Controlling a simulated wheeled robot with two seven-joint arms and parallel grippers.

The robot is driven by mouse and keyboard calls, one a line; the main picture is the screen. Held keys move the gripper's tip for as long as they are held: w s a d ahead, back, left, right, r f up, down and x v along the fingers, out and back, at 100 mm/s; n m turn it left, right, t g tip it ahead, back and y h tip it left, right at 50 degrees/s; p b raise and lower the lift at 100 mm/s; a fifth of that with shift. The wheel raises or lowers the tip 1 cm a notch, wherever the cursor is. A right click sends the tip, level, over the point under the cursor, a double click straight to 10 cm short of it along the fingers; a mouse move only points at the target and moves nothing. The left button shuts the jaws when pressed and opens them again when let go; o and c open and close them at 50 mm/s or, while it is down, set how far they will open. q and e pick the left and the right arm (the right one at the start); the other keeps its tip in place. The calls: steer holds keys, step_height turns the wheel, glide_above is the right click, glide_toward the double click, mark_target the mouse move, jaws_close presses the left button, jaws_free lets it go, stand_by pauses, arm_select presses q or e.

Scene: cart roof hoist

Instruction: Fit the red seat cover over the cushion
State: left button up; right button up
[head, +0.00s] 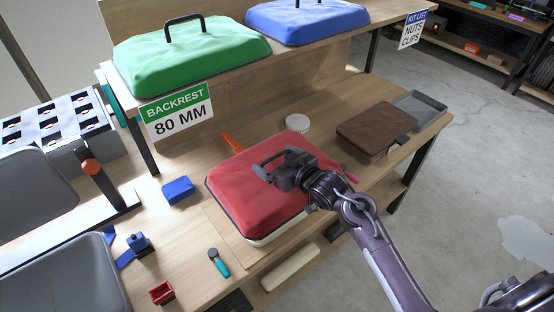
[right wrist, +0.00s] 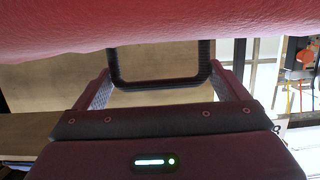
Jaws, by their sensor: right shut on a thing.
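The red seat cover (head: 235,195) has a dark rim and a black handle on top. In the head view it sits over a pale cushion (head: 262,240), of which only a strip shows below the near rim. I cannot tell whether the cover is fully seated, as the far sides are hidden. My right gripper (head: 275,168) is shut on the cover's black handle. In the right wrist view the handle (right wrist: 160,82) is between the fingers, and the red cover (right wrist: 150,25) fills the top. My left gripper is not in view.
Green (head: 190,55) and blue (head: 305,20) covers lie on the raised shelf. A brown pad (head: 375,128) and grey tray (head: 421,110) are at right. A blue block (head: 178,190), teal-handled tool (head: 219,263) and small red bin (head: 162,292) lie on the bench. Grey seats stand at left.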

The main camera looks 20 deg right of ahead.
mark_target(295, 194)
step_height(295, 194, down, 2)
steer(key=shift+b, duration=0.7)
steer(key=shift+f+b, duration=1.35)
steer(key=shift+f, duration=1.5)
steer(key=shift+f, duration=0.45)
steer(key=o, duration=0.7)
steer(key=shift+o, duration=0.2)
steer(key=b+v, duration=0.1)
steer(key=v, duration=0.6)
steer(key=shift+s+d+r, duration=0.1)
steer(key=shift+s, duration=0.3)
